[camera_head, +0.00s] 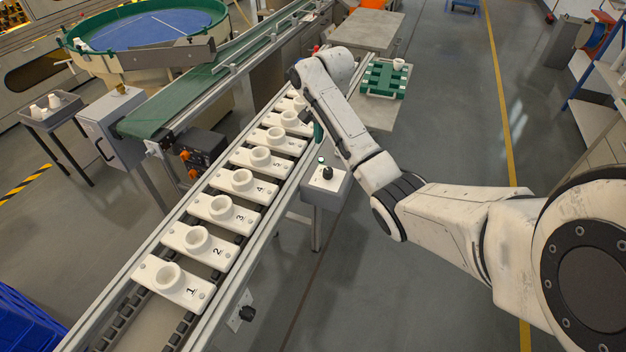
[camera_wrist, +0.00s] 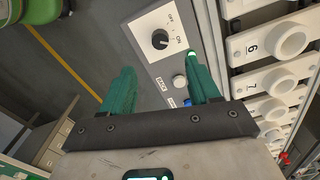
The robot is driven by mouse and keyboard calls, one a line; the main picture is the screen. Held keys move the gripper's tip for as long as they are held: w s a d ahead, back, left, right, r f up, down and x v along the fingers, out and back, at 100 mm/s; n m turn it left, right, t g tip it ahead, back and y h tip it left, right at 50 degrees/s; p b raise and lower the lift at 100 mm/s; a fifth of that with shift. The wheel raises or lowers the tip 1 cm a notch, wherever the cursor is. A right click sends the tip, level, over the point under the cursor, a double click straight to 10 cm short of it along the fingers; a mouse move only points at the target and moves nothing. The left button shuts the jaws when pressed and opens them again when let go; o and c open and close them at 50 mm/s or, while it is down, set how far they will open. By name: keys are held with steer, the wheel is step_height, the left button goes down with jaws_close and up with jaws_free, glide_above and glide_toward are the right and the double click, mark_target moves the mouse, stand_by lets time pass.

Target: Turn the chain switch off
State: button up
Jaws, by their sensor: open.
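The chain switch, a black rotary knob (camera_wrist: 160,39), sits on a pale control panel in the wrist view. The words OFF and ON are printed beside it. A pale mark on the knob seems to face the ON side, but it is small. In the head view the knob (camera_head: 327,172) stands on a small box beside the conveyor. My gripper (camera_wrist: 161,64) is open and empty, with its two green fingers apart. The knob lies beyond the fingertips, and nothing is between them in their grip. In the head view one green finger (camera_head: 318,132) shows just above the box; the rest is hidden by my arm.
The conveyor chain carries numbered white holders (camera_head: 222,208) left of the box. A pale round button (camera_wrist: 179,82) is on the same panel, close to the right finger. A green rack (camera_head: 383,78) lies on a grey table behind.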

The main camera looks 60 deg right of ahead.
mark_target(328, 170)
step_height(328, 170, down, 11)
steer(key=shift+r, duration=0.15)
stand_by(0.4)
steer(key=shift+c, duration=0.3)
steer(key=c, duration=1)
steer(key=shift+o, duration=0.2)
